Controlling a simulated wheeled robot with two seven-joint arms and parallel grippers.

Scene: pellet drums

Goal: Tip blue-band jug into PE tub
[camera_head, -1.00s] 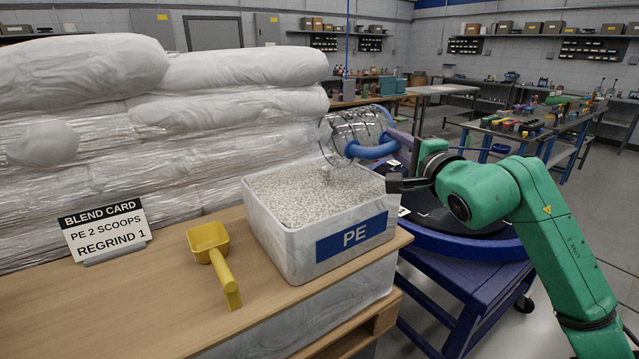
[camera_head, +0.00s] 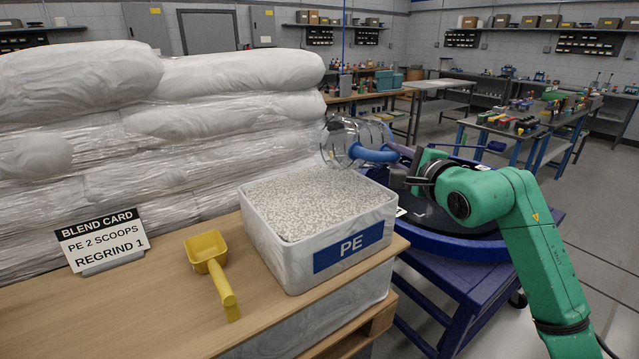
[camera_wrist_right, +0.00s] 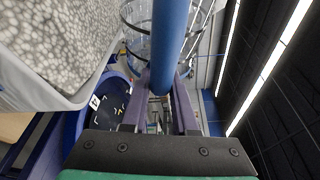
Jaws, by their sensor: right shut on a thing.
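The clear jug (camera_head: 338,135) with a blue band and blue handle lies on its side just above the back right edge of the PE tub, mouth toward the left. It looks empty and no falling pellets show. The white PE tub (camera_head: 352,265) is heaped with pale speckled pellets. My right gripper (camera_head: 398,160) is shut on the jug at its blue handle. In the right wrist view the handle (camera_wrist_right: 170,35) runs between the purple fingers, with the tub (camera_wrist_right: 45,85) at left. My left gripper is not in view.
A yellow scoop (camera_head: 208,250) lies on the wooden bench left of the tub. A blend card (camera_head: 100,238) stands further left. Wrapped white sacks (camera_head: 80,140) are stacked behind. A blue round-topped stand (camera_head: 450,243) is right of the tub.

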